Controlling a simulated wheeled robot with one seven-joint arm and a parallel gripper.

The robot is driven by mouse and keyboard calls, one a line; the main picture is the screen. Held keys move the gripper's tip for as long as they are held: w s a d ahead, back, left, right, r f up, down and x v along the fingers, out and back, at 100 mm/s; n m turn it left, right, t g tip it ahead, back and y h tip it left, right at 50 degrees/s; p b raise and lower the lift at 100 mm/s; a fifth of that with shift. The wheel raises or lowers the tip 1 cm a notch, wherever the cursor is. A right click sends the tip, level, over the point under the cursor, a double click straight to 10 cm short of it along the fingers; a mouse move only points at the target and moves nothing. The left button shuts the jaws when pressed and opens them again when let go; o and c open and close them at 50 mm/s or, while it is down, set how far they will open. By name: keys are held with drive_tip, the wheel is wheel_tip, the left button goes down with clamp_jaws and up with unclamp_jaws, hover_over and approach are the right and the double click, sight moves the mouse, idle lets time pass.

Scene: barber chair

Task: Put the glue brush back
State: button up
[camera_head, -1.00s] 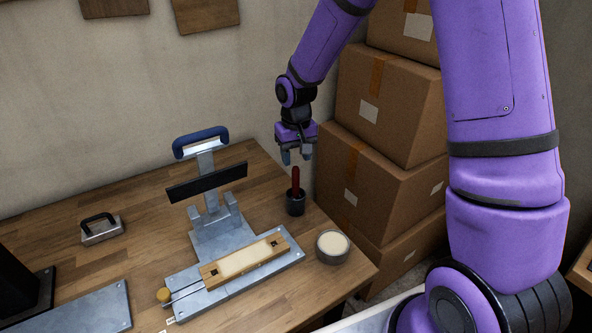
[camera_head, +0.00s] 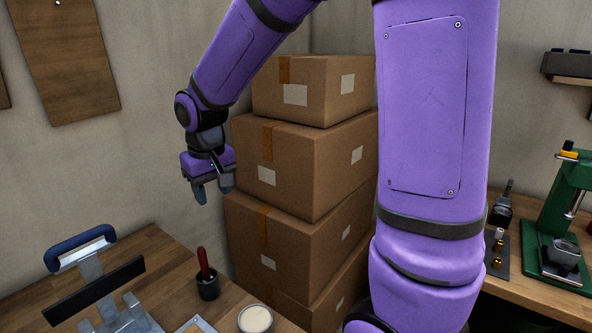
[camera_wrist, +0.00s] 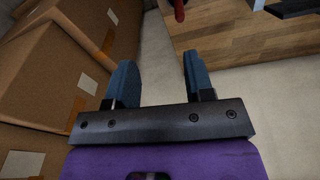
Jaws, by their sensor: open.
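The glue brush (camera_head: 203,262) stands in a small dark cup (camera_head: 208,287) on the wooden table, its red handle sticking up and leaning slightly. Its bristle end is hidden inside the cup. In the wrist view, a bit of the red handle (camera_wrist: 179,10) shows at the top edge. My gripper (camera_head: 212,195) is open and empty, above and a little beyond the brush, apart from it. Its two blue-grey fingers (camera_wrist: 157,80) stand apart with only floor and table edge behind them. A round pot with a cream top (camera_head: 255,320) stands right of the cup.
Stacked cardboard boxes (camera_head: 300,172) rise close to the right of my gripper. A metal press with a blue handle (camera_head: 80,248) stands on the left of the table (camera_head: 165,265). A second bench with a green press (camera_head: 566,215) is at the right.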

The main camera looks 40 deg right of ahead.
drive_tip(key=s+d+r+t, duration=0.1)
drive_tip(key=s+r, duration=0.4)
drive_tip(key=s, duration=0.6)
drive_tip(key=s+d+r+t, duration=0.2)
drive_tip(key=s+r, duration=0.4)
drive_tip(key=s, duration=0.5)
drive_tip(key=shift+s+d+t, duration=0.15)
drive_tip(key=shift+d+t, duration=0.15)
drive_tip(key=shift+d, duration=0.3)
